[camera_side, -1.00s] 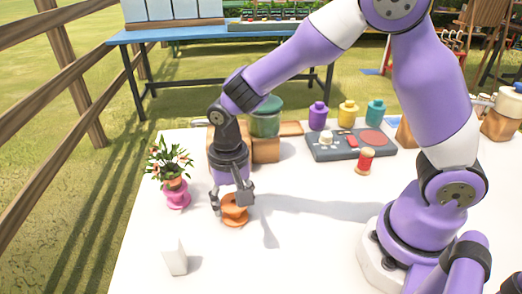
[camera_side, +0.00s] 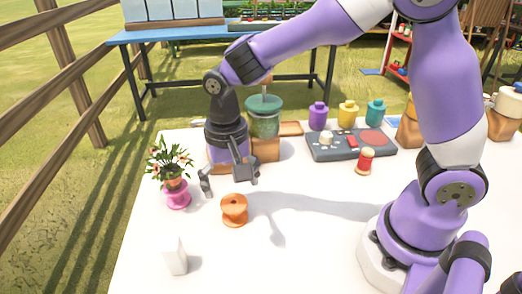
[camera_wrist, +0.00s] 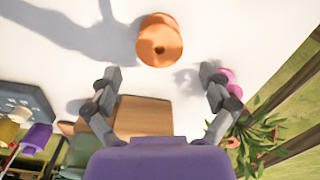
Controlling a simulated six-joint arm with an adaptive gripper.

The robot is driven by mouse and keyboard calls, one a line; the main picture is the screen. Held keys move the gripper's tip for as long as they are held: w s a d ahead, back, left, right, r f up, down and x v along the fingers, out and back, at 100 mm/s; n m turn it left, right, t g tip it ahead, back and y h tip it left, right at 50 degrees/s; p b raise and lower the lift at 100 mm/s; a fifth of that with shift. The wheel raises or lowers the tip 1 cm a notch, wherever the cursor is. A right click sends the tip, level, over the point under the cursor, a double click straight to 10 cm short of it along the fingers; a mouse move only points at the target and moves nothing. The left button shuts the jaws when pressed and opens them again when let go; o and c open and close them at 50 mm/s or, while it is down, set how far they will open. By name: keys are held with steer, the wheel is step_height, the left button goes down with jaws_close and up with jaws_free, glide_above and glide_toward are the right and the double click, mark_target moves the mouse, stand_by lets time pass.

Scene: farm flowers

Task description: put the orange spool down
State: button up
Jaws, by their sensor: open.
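The orange spool (camera_side: 234,210) stands upright on the white table, with its round top and centre hole showing. In the wrist view the orange spool (camera_wrist: 160,40) lies beyond the fingertips, at the top middle. My gripper (camera_side: 229,182) is open and empty, above and behind the spool, clear of it. In the wrist view my gripper (camera_wrist: 160,78) shows its two fingers spread wide with nothing between them but table and a wooden block.
A pink spool (camera_side: 178,197) with a potted flower (camera_side: 172,168) stands left of the orange one. A white block (camera_side: 174,256) is at the front left.

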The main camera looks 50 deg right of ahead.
mark_target(233, 201)
step_height(233, 201, up, 6)
steer(key=r, duration=0.1)
steer(key=s+d+r+n+t, duration=0.3)
steer(key=s+d+n+t, duration=0.2)
steer(key=s+d, duration=0.4)
steer(key=shift+s+d+r+n+t, duration=0.3)
steer(key=shift+s+d+r+n, duration=0.1)
steer(key=shift+n, duration=0.1)
